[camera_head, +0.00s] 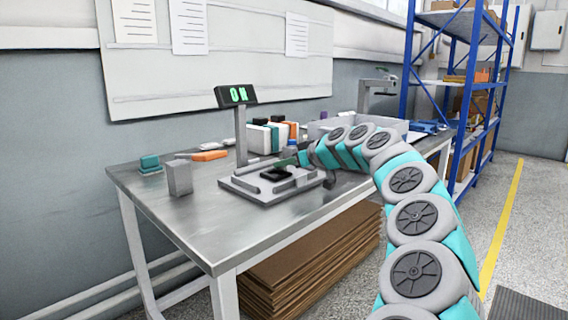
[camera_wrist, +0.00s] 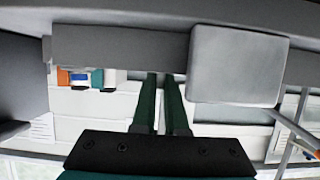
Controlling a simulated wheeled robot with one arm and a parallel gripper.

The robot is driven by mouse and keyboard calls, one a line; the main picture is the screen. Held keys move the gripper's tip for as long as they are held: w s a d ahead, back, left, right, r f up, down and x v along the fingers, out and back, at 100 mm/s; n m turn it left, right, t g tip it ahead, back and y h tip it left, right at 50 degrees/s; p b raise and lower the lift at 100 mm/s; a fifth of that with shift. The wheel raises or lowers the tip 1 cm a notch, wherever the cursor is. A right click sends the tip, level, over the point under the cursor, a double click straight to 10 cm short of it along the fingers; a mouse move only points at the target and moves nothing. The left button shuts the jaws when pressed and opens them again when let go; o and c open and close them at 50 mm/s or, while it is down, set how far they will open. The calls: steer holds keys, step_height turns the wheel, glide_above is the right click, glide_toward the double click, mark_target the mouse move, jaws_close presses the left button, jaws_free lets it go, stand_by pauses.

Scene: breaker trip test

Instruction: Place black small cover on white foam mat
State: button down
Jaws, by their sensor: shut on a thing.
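My gripper (camera_head: 299,158) is over the back right part of the grey test fixture (camera_head: 246,188) on the metal table. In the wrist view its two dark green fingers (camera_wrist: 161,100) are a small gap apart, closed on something. Their tips end at a grey bar (camera_wrist: 115,52), and what is between them is hidden. A small black piece (camera_head: 275,174) sits in the fixture, left of and below my gripper; I cannot tell whether it is the small cover. I cannot make out a white foam mat for certain. A thin pale pad (camera_head: 151,173) lies under a teal block at the table's left.
The display (camera_head: 237,96) on the fixture's post reads OK. A grey block (camera_head: 179,178) and an orange piece (camera_head: 209,155) stand left of the fixture. Several coloured boxes (camera_head: 261,137) and a grey bin (camera_head: 322,128) are behind. The table's front left is clear.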

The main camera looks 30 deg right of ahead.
steer(key=shift+f, duration=0.15)
steer(key=c, duration=1)
jaws_free()
steer(key=shift+o, duration=0.2)
